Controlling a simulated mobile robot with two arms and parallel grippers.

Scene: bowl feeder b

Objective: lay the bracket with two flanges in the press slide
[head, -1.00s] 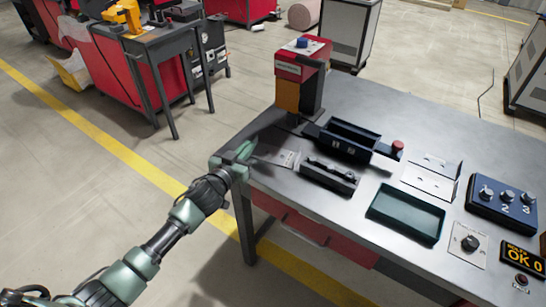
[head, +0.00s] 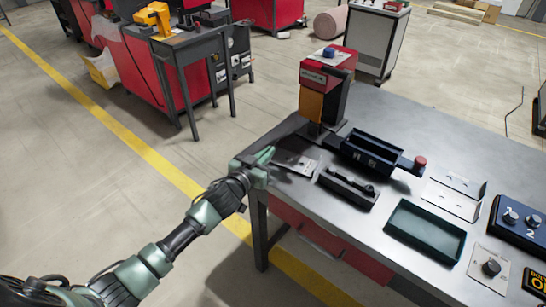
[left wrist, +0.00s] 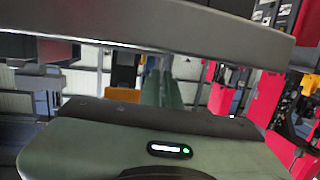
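Pale metal bracket pieces lie on the table right of centre in the head view. The farther piece (head: 462,184) shows a raised flange at its right end, and the nearer piece (head: 449,201) lies beside it. I cannot tell how many flanges each has. The dark press slide (head: 372,150), with a red knob on its right end, lies in front of the red press (head: 326,84). My left gripper (head: 267,155) is at the table's left corner, away from the brackets. In the left wrist view its green fingers (left wrist: 161,88) look close together, with nothing visible between them. My right gripper is not in view.
A flat holed plate (head: 296,163) lies just right of my gripper. A dark fixture (head: 348,186) and an empty-looking green tray (head: 425,229) are nearer the front. Control boxes (head: 520,222) stand at the right. A dark grey bar (left wrist: 150,22) crosses the left wrist view.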

